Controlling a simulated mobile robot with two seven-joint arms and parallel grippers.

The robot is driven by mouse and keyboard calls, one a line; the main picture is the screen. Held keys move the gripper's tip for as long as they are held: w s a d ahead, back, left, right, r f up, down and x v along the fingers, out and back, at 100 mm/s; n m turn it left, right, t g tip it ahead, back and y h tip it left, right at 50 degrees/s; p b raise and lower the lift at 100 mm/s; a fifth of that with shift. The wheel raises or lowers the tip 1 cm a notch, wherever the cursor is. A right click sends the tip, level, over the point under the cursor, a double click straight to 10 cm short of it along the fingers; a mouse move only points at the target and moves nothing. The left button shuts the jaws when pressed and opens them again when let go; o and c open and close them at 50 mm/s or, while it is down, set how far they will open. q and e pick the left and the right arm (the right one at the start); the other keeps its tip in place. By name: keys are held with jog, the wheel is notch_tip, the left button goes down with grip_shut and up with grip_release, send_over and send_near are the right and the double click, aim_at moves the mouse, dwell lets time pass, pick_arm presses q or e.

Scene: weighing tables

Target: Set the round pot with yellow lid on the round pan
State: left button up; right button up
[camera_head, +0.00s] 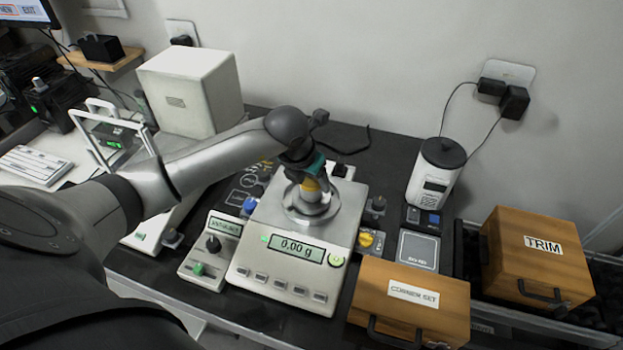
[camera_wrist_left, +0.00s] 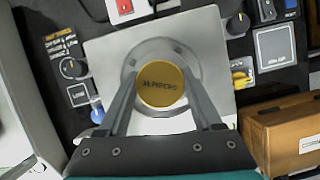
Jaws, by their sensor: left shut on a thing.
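The round pot with yellow lid (camera_wrist_left: 160,86) is between the fingers of my left gripper (camera_wrist_left: 163,98), which is shut on it. In the head view the pot (camera_head: 310,187) shows partly below my gripper (camera_head: 309,180), upright over the round pan (camera_head: 313,208) of the scale. In the left wrist view the pan (camera_wrist_left: 190,59) shows around the lid. The scale's display (camera_head: 297,248) reads 0.00 g. I cannot tell whether the pot touches the pan. My right gripper is not in view.
A wooden box marked CORNER SET (camera_head: 410,300) stands right of the scale, and a box marked TRIM (camera_head: 540,262) farther right. A white canister (camera_head: 436,172) stands behind them. A small control box (camera_head: 209,250) is left of the scale.

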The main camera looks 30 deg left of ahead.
pick_arm(q)
jog(key=shift+f, duration=0.1)
jog(key=o, duration=1)
jog(key=shift+f, duration=0.1)
jog(key=o, duration=0.4)
jog(key=shift+o, duration=0.2)
jog(key=shift+s+r, duration=0.1)
jog(key=shift+r, duration=0.45)
jog(key=p+v, duration=0.1)
jog(key=v, duration=1)
jog(key=shift+r, duration=0.2)
